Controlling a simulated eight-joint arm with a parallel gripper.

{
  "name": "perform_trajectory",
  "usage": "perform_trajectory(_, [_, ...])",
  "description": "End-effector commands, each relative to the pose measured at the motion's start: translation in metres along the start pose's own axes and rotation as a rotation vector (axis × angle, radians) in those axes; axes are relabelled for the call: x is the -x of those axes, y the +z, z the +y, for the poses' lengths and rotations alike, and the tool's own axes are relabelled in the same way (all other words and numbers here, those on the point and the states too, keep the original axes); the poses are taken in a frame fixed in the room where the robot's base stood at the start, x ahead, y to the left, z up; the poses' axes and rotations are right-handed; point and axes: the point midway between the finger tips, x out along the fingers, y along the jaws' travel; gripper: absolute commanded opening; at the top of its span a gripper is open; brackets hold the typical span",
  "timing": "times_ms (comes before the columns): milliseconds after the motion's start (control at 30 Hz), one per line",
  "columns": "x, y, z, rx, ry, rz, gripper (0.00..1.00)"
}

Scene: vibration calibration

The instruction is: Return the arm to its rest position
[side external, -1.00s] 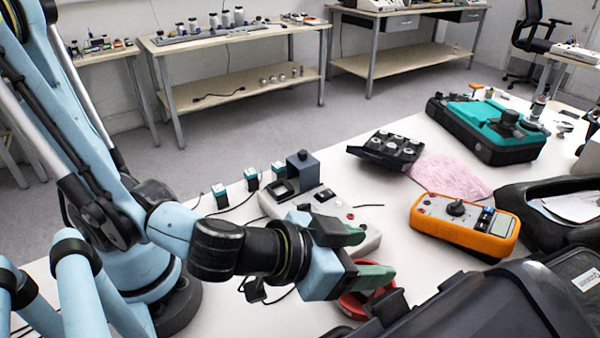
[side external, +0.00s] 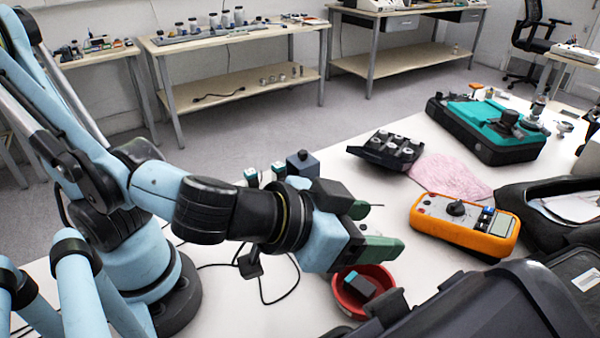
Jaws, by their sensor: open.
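My gripper (side external: 378,228) is in the side external view, above the white bench (side external: 300,312). Its green-tipped fingers point right and are apart, with nothing seen between them. A red bowl (side external: 384,277) stands on the bench below the fingers. A dark block with a teal end (side external: 358,285) lies in the bowl. My wrist and gripper hide most of the grey control box behind them; its dark blue top block (side external: 302,163) shows above.
An orange meter (side external: 464,226) lies to the right of my gripper. A black tray of round parts (side external: 387,150), a pink cloth (side external: 450,178) and a teal-and-black case (side external: 487,128) lie farther back. A dark case (side external: 480,310) fills the front right.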

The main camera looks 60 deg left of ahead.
Motion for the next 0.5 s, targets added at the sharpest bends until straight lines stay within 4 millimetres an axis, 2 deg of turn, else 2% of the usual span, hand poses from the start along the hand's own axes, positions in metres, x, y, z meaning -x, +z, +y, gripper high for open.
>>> perform_trajectory(167, [-0.005, 0.002, -0.011, -0.001, -0.027, -0.027, 0.63])
perform_trajectory(267, [-0.014, 0.005, -0.034, -0.005, -0.077, -0.086, 0.63])
perform_trajectory(500, [-0.028, 0.023, -0.106, 0.011, -0.173, -0.285, 0.63])
